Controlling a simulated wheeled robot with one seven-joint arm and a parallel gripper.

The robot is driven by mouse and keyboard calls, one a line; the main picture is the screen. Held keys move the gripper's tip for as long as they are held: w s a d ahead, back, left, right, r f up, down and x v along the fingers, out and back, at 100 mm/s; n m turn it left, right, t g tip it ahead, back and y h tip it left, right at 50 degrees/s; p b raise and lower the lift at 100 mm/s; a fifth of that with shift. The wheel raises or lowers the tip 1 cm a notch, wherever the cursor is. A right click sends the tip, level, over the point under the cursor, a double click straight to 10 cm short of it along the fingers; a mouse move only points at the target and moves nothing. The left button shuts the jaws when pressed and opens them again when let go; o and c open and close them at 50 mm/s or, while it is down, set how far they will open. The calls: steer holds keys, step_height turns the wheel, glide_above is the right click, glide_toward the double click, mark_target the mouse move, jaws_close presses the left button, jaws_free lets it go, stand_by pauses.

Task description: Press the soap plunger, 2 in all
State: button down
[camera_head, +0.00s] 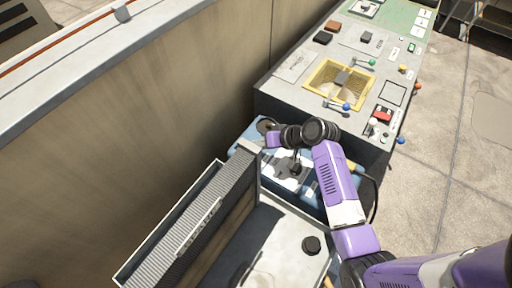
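My purple arm reaches up from the lower right, and its black wrist joints sit over a blue and white patterned surface (263,160). My gripper (291,166) seems to be the dark part below the wrist; it is small, and its fingers cannot be made out. I cannot pick out a soap plunger with certainty. A short black round knob (311,244) stands on the pale unit top in front, below and apart from the wrist.
The grey bench (292,68) holds a yellow-framed recess (338,84), levers with green and blue knobs, and a red switch (383,116). A ribbed grey box (197,222) stands left of the arm. A tall wall (140,110) runs along the left. Paved floor (455,130) is open at right.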

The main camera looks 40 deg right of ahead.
step_height(320, 180, up, 5)
steer(key=p, duration=0.5)
steer(key=shift+r, duration=0.1)
stand_by(0.9)
